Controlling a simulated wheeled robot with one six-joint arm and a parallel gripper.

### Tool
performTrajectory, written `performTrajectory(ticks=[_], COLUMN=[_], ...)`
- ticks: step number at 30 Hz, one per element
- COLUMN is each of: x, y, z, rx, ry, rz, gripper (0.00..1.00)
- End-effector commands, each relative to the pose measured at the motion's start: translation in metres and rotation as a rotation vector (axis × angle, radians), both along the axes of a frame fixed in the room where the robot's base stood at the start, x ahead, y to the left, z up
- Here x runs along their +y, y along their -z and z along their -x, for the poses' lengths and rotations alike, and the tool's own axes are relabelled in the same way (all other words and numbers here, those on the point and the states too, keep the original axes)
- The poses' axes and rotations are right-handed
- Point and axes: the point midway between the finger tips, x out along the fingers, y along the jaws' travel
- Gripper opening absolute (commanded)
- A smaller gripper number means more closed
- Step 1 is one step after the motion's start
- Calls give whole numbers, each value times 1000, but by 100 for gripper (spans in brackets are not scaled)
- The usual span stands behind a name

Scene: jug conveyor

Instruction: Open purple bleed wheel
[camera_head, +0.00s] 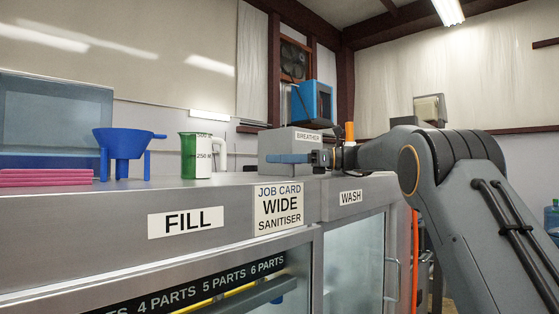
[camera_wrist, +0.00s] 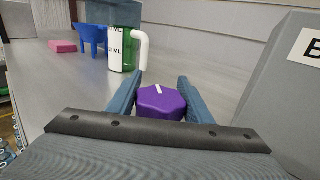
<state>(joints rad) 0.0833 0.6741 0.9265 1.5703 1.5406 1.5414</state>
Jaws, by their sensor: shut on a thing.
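The purple bleed wheel (camera_wrist: 161,101) shows in the wrist view as a faceted knob with a white mark on top. It sits between the two blue-grey fingers of my gripper (camera_wrist: 161,82), which is shut on it. In the head view my gripper (camera_head: 288,158) lies level in front of the grey breather box (camera_head: 291,140), above the steel counter. The wheel cannot be made out in that view. What lies under the wheel is hidden by my gripper.
A green-and-white jug (camera_head: 196,156) stands beyond the fingertips, with a blue funnel stand (camera_head: 126,146) and pink slabs (camera_head: 45,177) farther left. The breather box also rises close on the right in the wrist view (camera_wrist: 290,85).

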Motion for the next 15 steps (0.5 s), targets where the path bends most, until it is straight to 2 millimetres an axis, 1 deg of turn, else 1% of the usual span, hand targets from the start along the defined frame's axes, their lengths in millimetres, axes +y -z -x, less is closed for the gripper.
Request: performTrajectory(ticks=[6, 15], x=[0, 0], y=[-1, -1], z=[2, 2], rx=[-1, 0], ry=[-50, -61], rz=[-2, -3], gripper=[24, 24])
